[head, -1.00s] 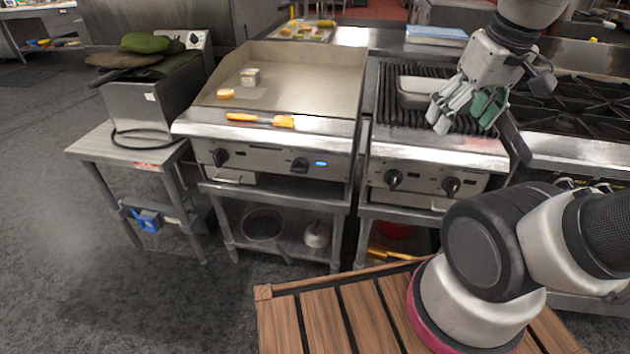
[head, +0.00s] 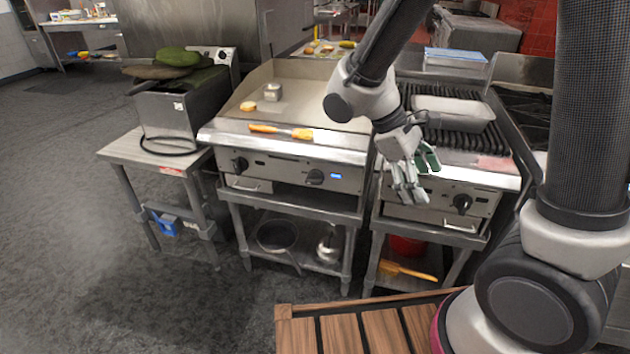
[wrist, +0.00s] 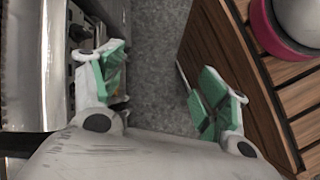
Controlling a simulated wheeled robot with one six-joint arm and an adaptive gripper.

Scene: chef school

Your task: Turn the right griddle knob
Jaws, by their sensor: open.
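The griddle (head: 350,143) is a steel flat-top unit in the middle of the head view, with two black knobs on its front panel. Its right knob (head: 314,177) is in plain view beside a small blue-lit display. Its left knob (head: 240,164) is near the other end of the panel. My gripper (head: 416,180) is open and empty, pointing down in front of the grill, to the right of the right griddle knob and apart from it. In the wrist view the two green-padded fingers (wrist: 160,88) are spread wide over the floor.
The charbroiler grill (head: 497,165) stands right of the griddle, with its own knob (head: 462,203) showing; my gripper covers part of its panel. An orange-handled spatula (head: 280,131) lies on the griddle's front ledge. A wooden slatted deck (head: 340,335) is below. Floor before the griddle is clear.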

